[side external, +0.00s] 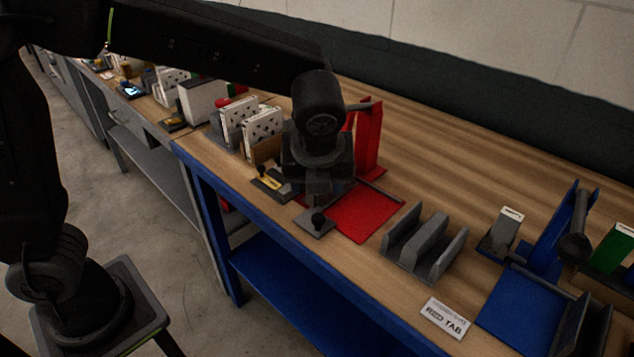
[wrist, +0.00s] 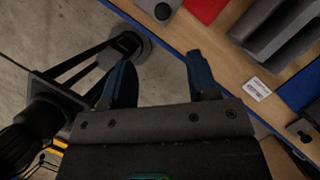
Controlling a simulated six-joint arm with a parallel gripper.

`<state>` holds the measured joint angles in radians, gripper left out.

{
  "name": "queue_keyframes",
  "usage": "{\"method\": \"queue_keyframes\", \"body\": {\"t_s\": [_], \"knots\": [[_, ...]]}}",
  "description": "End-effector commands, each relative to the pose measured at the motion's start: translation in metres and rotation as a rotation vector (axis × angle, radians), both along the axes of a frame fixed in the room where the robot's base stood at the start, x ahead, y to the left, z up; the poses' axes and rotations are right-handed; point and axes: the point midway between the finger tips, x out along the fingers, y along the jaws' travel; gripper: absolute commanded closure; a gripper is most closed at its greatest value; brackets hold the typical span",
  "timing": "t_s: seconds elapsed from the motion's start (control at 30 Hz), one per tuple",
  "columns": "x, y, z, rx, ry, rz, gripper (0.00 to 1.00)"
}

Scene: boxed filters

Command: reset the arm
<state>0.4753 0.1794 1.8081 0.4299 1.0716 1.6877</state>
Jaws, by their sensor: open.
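My gripper (wrist: 160,80) shows in the wrist view with its two dark blue fingers spread apart and nothing between them. Past the fingers lie the bench's front edge and the grey floor. In the side external view my arm reaches in from the left, and its wrist (side external: 318,150) hangs above the bench near the red mat (side external: 368,214). The fingertips are hard to make out there. The wrist hides part of the red stand (side external: 369,140) and of the things behind it.
A grey slotted rack (side external: 425,245) stands right of the red mat, with a "RED TAB" card (side external: 445,318) in front. A small grey plate with a black knob (side external: 317,222) sits at the front edge. White perforated boxes (side external: 262,132) stand at left, a blue station (side external: 520,305) at right.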

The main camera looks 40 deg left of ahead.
Motion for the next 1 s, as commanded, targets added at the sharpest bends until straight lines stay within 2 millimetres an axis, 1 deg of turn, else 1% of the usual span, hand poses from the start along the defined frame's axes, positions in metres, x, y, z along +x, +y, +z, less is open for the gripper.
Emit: {"method": "queue_keyframes", "body": {"t_s": [0.13, 0.2, 0.27, 0.33, 0.37, 0.47, 0.5, 0.57, 0.6, 0.67, 0.7, 0.8, 0.9, 1.0], "knots": [[0.000, 0.000, 0.000, -0.001, -0.001, 0.002, 0.46], [-0.002, 0.004, 0.003, -0.015, -0.011, 0.031, 0.46], [-0.006, 0.010, 0.008, -0.047, -0.030, 0.098, 0.46], [-0.015, 0.023, 0.017, -0.108, -0.068, 0.230, 0.46], [-0.020, 0.030, 0.021, -0.144, -0.089, 0.305, 0.46], [-0.044, 0.054, 0.036, -0.287, -0.169, 0.609, 0.46], [-0.054, 0.063, 0.041, -0.348, -0.201, 0.744, 0.46], [-0.070, 0.076, 0.046, -0.441, -0.247, 0.944, 0.46], [-0.081, 0.083, 0.049, -0.502, -0.274, 1.077, 0.46], [-0.097, 0.093, 0.052, -0.596, -0.313, 1.277, 0.46], [-0.108, 0.098, 0.052, -0.657, -0.338, 1.405, 0.46], [-0.130, 0.109, 0.051, -0.796, -0.384, 1.697, 0.46], [-0.147, 0.114, 0.048, -0.908, -0.411, 1.925, 0.46], [-0.156, 0.117, 0.046, -0.983, -0.424, 2.076, 0.46]]}}
